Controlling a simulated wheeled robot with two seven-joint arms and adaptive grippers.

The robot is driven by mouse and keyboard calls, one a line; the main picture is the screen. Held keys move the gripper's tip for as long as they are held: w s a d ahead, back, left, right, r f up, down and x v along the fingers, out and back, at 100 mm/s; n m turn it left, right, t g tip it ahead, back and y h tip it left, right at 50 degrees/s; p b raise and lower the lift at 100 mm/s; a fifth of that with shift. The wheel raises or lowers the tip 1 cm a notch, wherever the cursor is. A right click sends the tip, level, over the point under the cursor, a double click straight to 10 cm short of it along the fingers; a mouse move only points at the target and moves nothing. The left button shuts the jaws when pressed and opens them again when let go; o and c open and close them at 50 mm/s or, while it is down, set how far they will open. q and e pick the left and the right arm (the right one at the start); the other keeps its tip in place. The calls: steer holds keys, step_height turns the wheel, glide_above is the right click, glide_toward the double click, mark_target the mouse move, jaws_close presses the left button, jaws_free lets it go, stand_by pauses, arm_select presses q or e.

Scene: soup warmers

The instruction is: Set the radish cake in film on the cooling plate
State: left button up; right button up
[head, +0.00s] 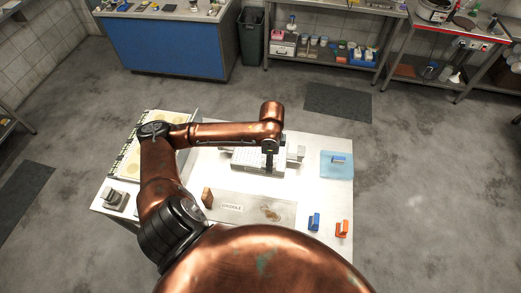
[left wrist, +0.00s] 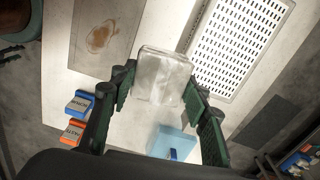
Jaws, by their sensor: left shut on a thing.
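The radish cake in film (left wrist: 162,76) is a pale, cloudy block between the two green-padded fingers of my left gripper (left wrist: 160,100) in the left wrist view. The gripper is shut on it. The cooling plate (left wrist: 243,38) is a white perforated plate with a grey rim, just beyond the cake to the upper right in that view. In the head view the cooling plate (head: 242,158) lies mid-table, partly hidden by my left arm, with my left gripper (head: 270,165) over its right part. I cannot tell the cake's height above the table. My right gripper is not in view.
The griddle plate (head: 232,208) with a brown stain lies at the table's front, a brown block (head: 207,197) at its left. Blue (head: 314,221) and orange (head: 342,229) labelled items stand front right. A grey object (head: 115,198) stands at the left.

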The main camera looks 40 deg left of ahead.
arm_select(q)
steer(key=shift+w+a+f+m, duration=0.15)
steer(key=shift+a+m, duration=0.1)
steer(key=shift+a, duration=0.4)
steer(key=shift+w+a+f+m, duration=0.15)
steer(key=shift+a+m, duration=0.1)
steer(key=shift+a, duration=0.35)
steer(key=w+a+f, duration=0.7)
steer(key=a+f, duration=0.1)
steer(key=shift+w+a+f+p, duration=0.2)
steer(key=shift+w+a+p, duration=0.1)
steer(key=shift+w+p, duration=0.1)
steer(key=shift+w+a+f, duration=0.2)
steer(key=shift+a+f, duration=0.05)
steer(key=shift+f, duration=0.15)
steer(key=shift+w+a+f, duration=0.15)
steer(key=shift+f, duration=0.15)
step_height(320, 180, down, 3)
steer(key=shift+r, duration=0.1)
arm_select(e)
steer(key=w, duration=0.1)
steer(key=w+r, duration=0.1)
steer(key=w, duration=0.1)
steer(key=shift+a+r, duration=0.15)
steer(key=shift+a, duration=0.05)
